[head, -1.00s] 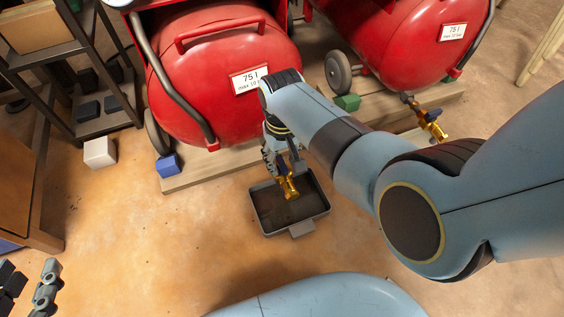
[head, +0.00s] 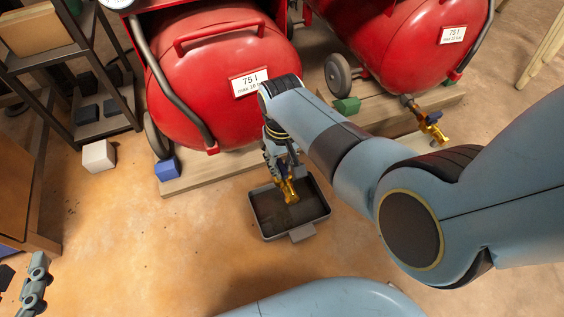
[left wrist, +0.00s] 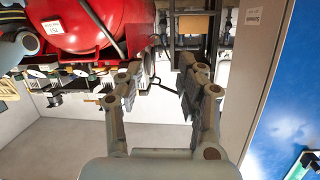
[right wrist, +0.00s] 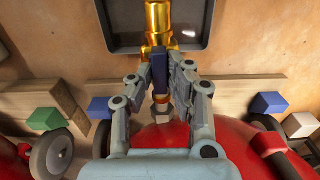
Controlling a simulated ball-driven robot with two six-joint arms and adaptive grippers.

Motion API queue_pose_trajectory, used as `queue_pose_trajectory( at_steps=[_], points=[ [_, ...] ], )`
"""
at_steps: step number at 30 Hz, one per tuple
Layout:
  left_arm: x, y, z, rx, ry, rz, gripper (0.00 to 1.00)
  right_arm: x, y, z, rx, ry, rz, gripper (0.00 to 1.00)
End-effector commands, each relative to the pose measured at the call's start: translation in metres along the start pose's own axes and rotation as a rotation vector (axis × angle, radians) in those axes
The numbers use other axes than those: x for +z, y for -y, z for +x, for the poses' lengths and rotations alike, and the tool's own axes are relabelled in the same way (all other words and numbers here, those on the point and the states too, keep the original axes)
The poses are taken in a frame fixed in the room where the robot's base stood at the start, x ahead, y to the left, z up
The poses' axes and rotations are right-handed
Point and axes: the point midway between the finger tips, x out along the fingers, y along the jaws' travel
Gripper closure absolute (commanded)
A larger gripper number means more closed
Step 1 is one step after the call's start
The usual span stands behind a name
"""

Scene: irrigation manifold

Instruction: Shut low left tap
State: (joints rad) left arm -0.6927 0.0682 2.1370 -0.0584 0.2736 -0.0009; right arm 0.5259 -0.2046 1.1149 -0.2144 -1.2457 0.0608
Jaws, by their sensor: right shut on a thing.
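The low left tap (head: 290,190) is a brass valve with a blue lever, low on the left red tank (head: 215,85), above a dark drip tray (head: 318,207). My right gripper (head: 277,160) reaches down to it. In the right wrist view my right gripper (right wrist: 160,68) is shut on the blue lever (right wrist: 160,72), which lines up with the brass body (right wrist: 158,25). My left gripper (head: 36,285) is at the lower left of the head view, far from the tap. In the left wrist view its fingers (left wrist: 158,75) stand apart with nothing between them.
A second brass tap (head: 430,128) with a blue lever is on the right red tank (head: 410,40). Wooden planks (head: 215,167) lie under the tanks. Blue (head: 168,168), green (head: 347,105) and white (head: 99,156) blocks lie nearby. A shelf (head: 105,125) stands at left.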

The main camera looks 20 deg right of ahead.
Motion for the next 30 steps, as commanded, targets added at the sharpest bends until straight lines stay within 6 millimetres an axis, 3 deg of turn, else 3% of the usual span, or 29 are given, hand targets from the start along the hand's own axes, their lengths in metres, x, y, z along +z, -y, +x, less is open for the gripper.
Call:
queue_pose_trajectory(
  at_steps=[6, 9, 14, 18, 30],
  points=[
    [0.003, 0.0, -0.001, -0.001, 0.022, -0.003, 0.62, 0.0, 0.0, -0.001, 0.0, 0.001, 0.03, 1.0],
    [0.035, -0.002, -0.019, 0.0, 0.138, -0.014, 0.62, 0.0, 0.0, -0.002, 0.0, 0.0, 0.07, 1.0],
    [0.072, -0.004, -0.045, 0.001, 0.297, -0.029, 0.62, -0.001, 0.0, -0.003, 0.0, 0.0, 0.171, 1.0],
    [0.062, -0.001, -0.033, -0.001, 0.353, -0.03, 0.62, -0.001, -0.001, -0.003, 0.001, -0.001, 0.292, 1.0],
    [0.051, 0.004, -0.025, 0.0, 0.512, -0.038, 0.62, 0.0, 0.0, -0.001, 0.001, 0.001, 0.673, 1.0]
  ],
)
